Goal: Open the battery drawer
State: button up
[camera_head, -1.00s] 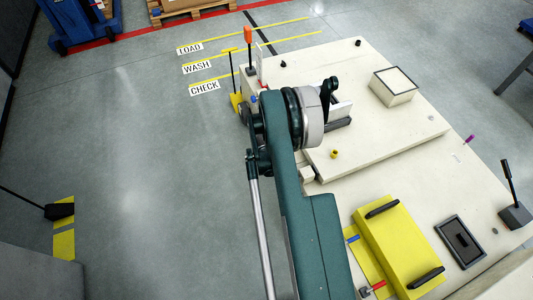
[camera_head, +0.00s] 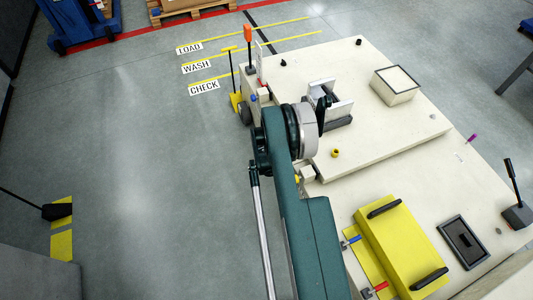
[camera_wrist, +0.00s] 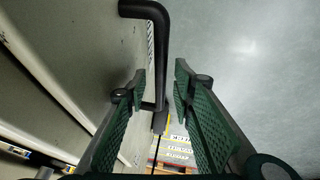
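In the wrist view a black bar handle (camera_wrist: 161,45) stands out from a cream panel (camera_wrist: 85,50), which looks like the drawer front on the carrier's side. The handle runs from the top of the picture down to the gap between my fingers. My gripper (camera_wrist: 160,82) is open, with one green ribbed finger on each side of the bar's line. The left finger is on the panel side, the right finger over the floor side. I cannot tell whether either finger touches the bar. In the head view my arm hides my fingers and the handle.
The cream carrier (camera_head: 400,185) fills the right. On its top are a yellow box (camera_head: 400,245) with two black handles, a dark-framed plate (camera_head: 462,242) and a cream block (camera_head: 394,86). A lever (camera_head: 512,182) stands at right. Grey floor (camera_head: 130,150) lies clear at left.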

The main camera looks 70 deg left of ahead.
jog(key=shift+c, duration=0.2)
grip_shut()
jog(key=shift+s, duration=0.1)
jog(key=s, duration=2.9)
jog(key=shift+o, duration=0.2)
grip_release()
jog(key=shift+w, duration=0.1)
